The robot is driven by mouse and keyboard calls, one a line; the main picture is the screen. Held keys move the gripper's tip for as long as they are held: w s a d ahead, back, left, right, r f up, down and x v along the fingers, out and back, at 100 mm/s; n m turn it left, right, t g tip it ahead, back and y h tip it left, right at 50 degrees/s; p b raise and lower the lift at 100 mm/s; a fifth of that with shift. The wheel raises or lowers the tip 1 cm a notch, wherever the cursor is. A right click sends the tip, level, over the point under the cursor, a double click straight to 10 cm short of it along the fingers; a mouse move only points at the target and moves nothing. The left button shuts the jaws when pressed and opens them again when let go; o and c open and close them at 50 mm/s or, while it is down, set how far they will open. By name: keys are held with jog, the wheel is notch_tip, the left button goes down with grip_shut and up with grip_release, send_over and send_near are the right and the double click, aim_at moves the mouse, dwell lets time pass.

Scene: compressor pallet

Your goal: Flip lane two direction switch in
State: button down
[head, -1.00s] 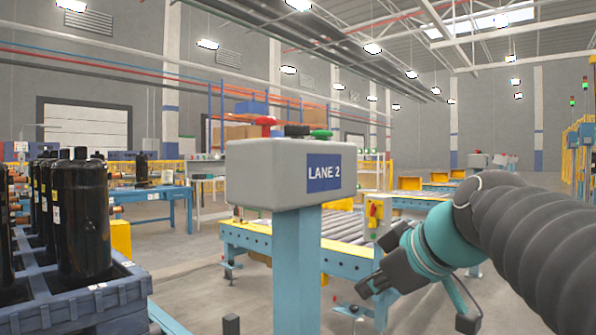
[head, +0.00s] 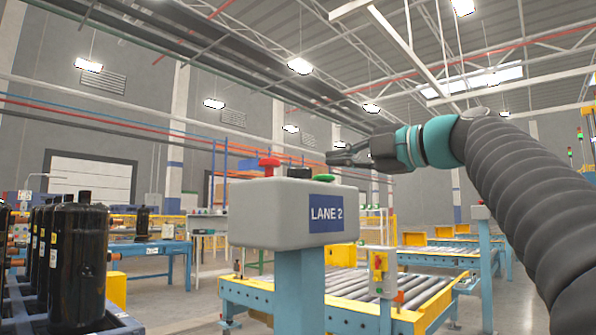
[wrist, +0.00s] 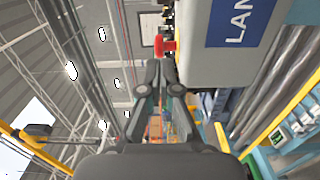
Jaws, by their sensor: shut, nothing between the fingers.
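The grey control box (head: 270,215) marked LANE 2 stands on a blue post (head: 299,285). On its top are a red mushroom button (head: 269,166) at the left, a low black switch (head: 298,172) in the middle and a green button (head: 323,178) at the right. My gripper (head: 332,157) is shut and empty, above the green button's height and apart from the box, pointing left. In the wrist view, my gripper (wrist: 159,66) shows beside the box (wrist: 195,65), near the red button (wrist: 165,45) in the picture. The black switch is not clear there.
A roller conveyor (head: 340,290) with a yellow rim runs behind the post, with a small control panel (head: 379,268) on it. Black compressors (head: 78,265) stand at the left.

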aim_at(299, 176)
jog(key=p+x, duration=0.3)
jog(key=x, duration=0.7)
jog(key=shift+r, duration=0.1)
jog(key=w+p, duration=0.1)
jog(key=w, duration=0.1)
jog(key=shift+w+a, duration=0.1)
jog(key=shift+w, duration=0.2)
jog(key=shift+w+a+p, duration=0.1)
jog(key=shift+w+p, duration=0.2)
jog(key=shift+w, duration=0.45)
